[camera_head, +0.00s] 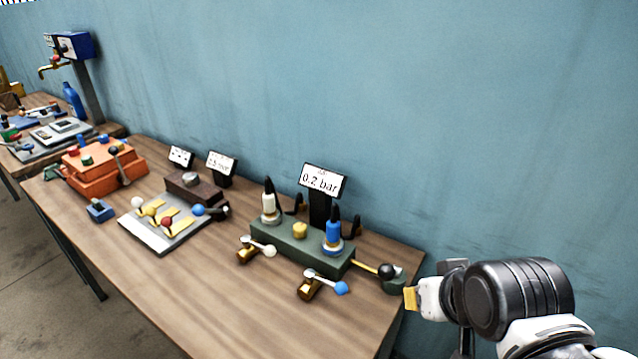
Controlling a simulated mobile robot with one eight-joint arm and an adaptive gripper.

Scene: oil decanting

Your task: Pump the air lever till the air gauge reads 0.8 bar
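The air gauge (322,181) is a white sign on a black post at the back of the right-hand table. It reads 0.2 bar. A yellow rod with a black ball knob (387,271) sticks out to the right of the green block, above a small green base (396,286) at the table's right end. It looks like the air lever. My gripper (411,298) is just right of and below this knob, beside the table's right edge, and appears apart from it. One yellow-tipped finger shows; the opening is hidden.
The green block (293,249) carries a white-topped and a blue-topped fitting. A plate with coloured knobs (152,236) and an orange box (92,178) lie left. The table's front middle is clear. A blue wall stands behind.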

